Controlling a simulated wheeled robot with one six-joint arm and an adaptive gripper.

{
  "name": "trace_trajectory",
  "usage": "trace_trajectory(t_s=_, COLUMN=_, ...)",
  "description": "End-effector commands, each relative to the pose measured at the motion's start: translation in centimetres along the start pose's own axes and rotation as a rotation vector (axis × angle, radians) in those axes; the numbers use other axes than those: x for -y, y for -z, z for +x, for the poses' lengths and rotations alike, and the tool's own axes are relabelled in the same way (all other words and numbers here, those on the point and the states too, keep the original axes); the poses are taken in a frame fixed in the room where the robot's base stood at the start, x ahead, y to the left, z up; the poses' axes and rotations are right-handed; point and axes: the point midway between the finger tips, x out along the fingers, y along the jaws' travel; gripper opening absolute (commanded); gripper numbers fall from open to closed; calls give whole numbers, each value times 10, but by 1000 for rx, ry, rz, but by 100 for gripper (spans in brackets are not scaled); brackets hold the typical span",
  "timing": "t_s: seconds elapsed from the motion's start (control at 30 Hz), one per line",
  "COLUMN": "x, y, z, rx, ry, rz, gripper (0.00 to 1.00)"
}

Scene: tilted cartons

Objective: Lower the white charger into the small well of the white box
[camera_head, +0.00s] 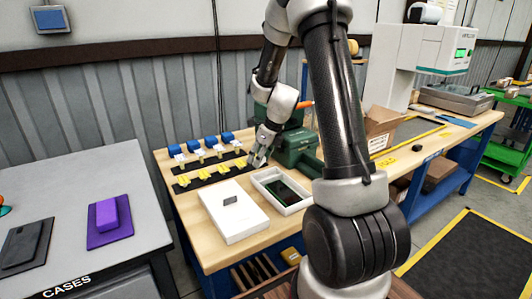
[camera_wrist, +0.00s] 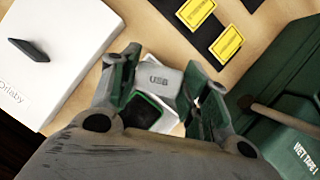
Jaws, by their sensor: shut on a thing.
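My gripper (camera_head: 257,161) is above the wooden table near the far edge of the open white box (camera_head: 292,207). The charger cannot be made out in the head view. The open box holds a dark, green-edged phone (camera_head: 281,190). In the wrist view, part of the white box (camera_wrist: 167,122) shows beneath the charger and fingers. The small well is hidden there by the charger and gripper.
A closed white box lid (camera_head: 232,213) lies left of the open box. Several yellow pieces (camera_head: 211,174) lie on dark strips behind. A green case (camera_head: 297,147) stands close to the gripper's right. A grey table with a purple case (camera_head: 107,214) is at left.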

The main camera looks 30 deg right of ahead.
Motion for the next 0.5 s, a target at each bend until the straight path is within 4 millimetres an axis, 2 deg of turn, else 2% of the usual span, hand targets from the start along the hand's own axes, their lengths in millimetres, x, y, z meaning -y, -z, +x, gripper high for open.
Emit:
trace_trajectory(t_s=0.1, x=10, y=4, z=-8, rx=-1, ry=84, rz=198, gripper=22)
trace_trajectory(t_s=0.2, x=16, y=7, z=-12, rx=-2, ry=131, rz=311, gripper=22)
trace_trajectory(t_s=0.5, x=22, y=11, z=-12, rx=-2, ry=174, rz=423, gripper=22)
